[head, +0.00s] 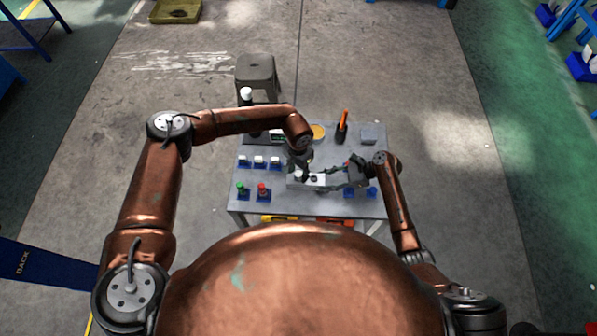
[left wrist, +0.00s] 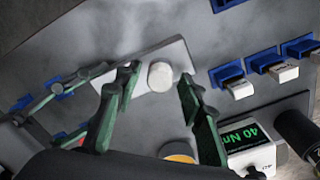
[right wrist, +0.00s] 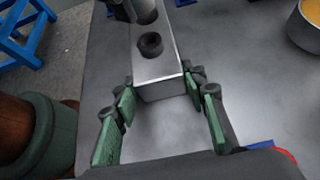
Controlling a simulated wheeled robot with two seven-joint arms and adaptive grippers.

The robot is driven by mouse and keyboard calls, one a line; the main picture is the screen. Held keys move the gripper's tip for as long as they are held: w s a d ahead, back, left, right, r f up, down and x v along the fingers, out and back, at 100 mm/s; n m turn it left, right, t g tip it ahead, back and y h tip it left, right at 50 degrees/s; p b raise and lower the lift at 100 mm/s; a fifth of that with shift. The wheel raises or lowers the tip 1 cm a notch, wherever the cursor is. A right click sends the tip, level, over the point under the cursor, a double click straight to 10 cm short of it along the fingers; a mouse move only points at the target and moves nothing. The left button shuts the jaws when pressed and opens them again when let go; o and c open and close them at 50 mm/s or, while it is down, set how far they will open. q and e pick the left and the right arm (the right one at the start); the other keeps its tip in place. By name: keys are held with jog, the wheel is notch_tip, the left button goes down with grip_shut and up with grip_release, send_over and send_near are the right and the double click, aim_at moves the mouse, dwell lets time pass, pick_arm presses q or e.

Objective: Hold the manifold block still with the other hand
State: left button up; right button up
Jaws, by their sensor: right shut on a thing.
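The manifold block (head: 325,187) is a pale metal bar lying across the middle of the table. In the right wrist view the block (right wrist: 158,68) shows a dark round hole in its top. My right gripper (head: 349,178) is shut on the block's right end; its fingers (right wrist: 160,95) lie on both sides of that end. My left gripper (head: 300,165) is over the block's other part. In the left wrist view its fingers (left wrist: 157,90) stand apart, with a round white cap (left wrist: 160,76) on the block between them and gaps on both sides.
White-topped parts (head: 259,161) sit in blue holders at the left, with green (head: 240,188) and red (head: 262,190) ones in front. A display reading 40 Nm (left wrist: 244,137), a tan bowl (head: 318,131) and an orange-handled tool (head: 343,125) stand behind. A stool (head: 257,75) is beyond the table.

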pick_arm(q)
jog(key=n, duration=1.3)
jog(key=shift+n, duration=0.3)
jog(key=n, duration=1.2)
jog(key=shift+c, duration=0.7)
grip_shut()
